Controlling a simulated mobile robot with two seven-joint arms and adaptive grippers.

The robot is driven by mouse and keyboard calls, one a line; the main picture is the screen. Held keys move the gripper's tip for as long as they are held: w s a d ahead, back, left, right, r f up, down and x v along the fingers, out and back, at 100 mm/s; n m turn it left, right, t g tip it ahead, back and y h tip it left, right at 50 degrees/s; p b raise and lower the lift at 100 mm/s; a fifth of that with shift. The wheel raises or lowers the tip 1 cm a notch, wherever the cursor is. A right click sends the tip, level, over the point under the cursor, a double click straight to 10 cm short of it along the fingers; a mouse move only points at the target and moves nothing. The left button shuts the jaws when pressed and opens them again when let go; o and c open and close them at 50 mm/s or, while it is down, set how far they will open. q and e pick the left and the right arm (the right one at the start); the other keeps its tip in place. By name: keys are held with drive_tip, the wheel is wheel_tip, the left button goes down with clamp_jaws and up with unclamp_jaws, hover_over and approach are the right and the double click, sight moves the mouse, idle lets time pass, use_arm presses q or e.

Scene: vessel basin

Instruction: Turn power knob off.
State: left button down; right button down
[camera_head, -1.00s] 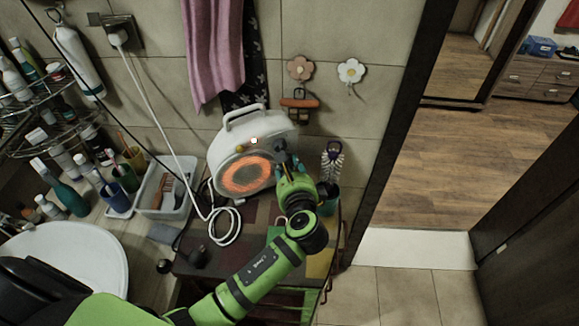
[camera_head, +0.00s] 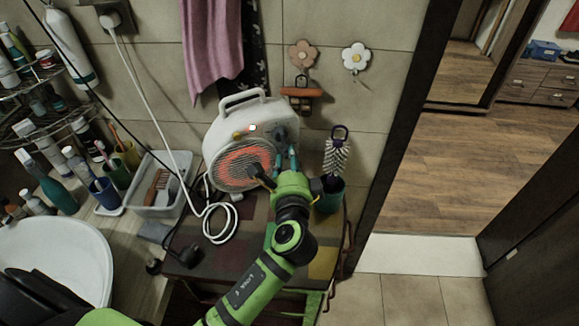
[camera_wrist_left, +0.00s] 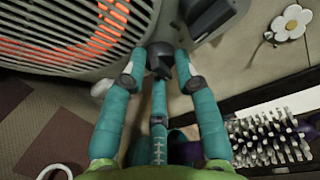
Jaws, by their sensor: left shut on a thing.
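The white fan heater (camera_head: 224,128) stands upright on the patterned table top against the tiled wall. Its round grille (camera_head: 245,165) glows orange-red, and the glow also shows in the left wrist view (camera_wrist_left: 70,30). A small light (camera_head: 253,128) shows on its upper front. My left gripper (camera_head: 286,152) reaches up to the heater's right front side. In the left wrist view its teal fingers (camera_wrist_left: 160,68) are closed around a dark knob (camera_wrist_left: 160,56). The fingers hide part of the knob. My right gripper is not in view.
A teal cup with a brush (camera_head: 336,155) stands close to the right of my left gripper. A white cable (camera_head: 218,222) lies coiled at the heater's left. A clear tray (camera_head: 147,205) and cups are further left. A doorway opens at right.

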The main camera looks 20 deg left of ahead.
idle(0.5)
use_arm(q)
drive_tip(key=c, duration=1.2)
unclamp_jaws()
drive_tip(key=v, duration=1.2)
drive_tip(key=shift+f, duration=0.1)
